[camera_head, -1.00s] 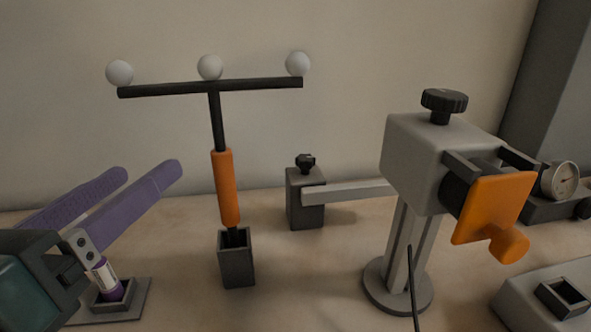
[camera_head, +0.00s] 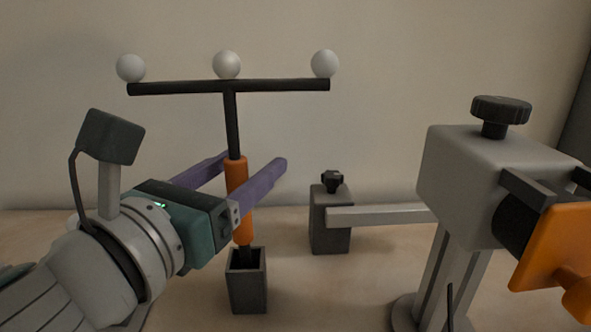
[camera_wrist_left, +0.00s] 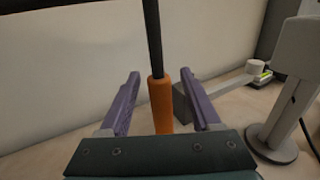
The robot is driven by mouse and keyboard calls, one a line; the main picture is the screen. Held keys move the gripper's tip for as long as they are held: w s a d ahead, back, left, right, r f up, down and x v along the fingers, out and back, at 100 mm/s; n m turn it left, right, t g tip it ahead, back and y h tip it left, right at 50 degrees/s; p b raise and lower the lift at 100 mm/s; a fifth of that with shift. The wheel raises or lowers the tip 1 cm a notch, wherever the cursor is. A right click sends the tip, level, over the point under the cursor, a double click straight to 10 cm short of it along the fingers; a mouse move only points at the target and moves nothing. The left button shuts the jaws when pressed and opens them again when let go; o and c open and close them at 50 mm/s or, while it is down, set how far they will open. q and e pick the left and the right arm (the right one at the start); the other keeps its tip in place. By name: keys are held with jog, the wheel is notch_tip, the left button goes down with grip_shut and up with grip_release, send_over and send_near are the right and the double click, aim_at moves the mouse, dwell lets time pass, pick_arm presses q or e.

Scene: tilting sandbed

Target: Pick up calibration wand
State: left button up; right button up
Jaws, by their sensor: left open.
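The calibration wand stands upright in a dark square holder (camera_head: 248,284). It has an orange grip (camera_head: 236,174), a black stem and a black crossbar (camera_head: 272,86) with three white balls on top. My left gripper (camera_head: 243,171) is open, with its purple fingers on either side of the orange grip. In the left wrist view the orange grip (camera_wrist_left: 161,104) stands between the two fingers (camera_wrist_left: 160,92), with visible gaps on both sides. The wand's foot is hidden inside the holder. My right gripper is not in view.
A grey stand with a black knob (camera_head: 500,108) and an orange part (camera_head: 556,246) is at the right. A grey bar (camera_head: 380,214) runs from it to a dark block (camera_head: 330,222) right of the wand. A plain wall is behind.

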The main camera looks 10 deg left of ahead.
pick_arm(q)
jog(key=shift+w+d, duration=0.2)
jog(key=shift+w, duration=0.6)
grip_shut()
